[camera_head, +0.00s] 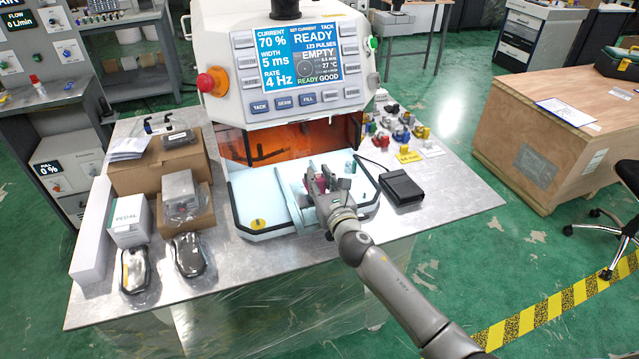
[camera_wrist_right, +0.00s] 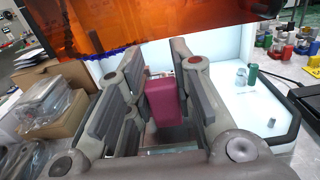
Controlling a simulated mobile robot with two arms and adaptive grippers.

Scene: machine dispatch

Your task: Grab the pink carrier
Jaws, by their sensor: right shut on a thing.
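The pink carrier (camera_wrist_right: 164,101) is a small block between the fingers of my right gripper (camera_wrist_right: 155,95) in the right wrist view. The fingers are closed on its two sides. In the head view my right gripper (camera_head: 322,186) is over the white tray (camera_head: 255,212) in front of the machine's orange window, and only a bit of pink shows between its fingers. The carrier's lower end is hidden, so I cannot tell whether it touches the tray. My left gripper is not in view.
The machine (camera_head: 291,60) with its screen stands just behind the tray. A black pedal (camera_head: 401,188) lies right of the tray. Several coloured parts (camera_head: 401,125) stand at the back right. Cardboard boxes (camera_head: 160,165) and bagged items fill the left. The table's front right is clear.

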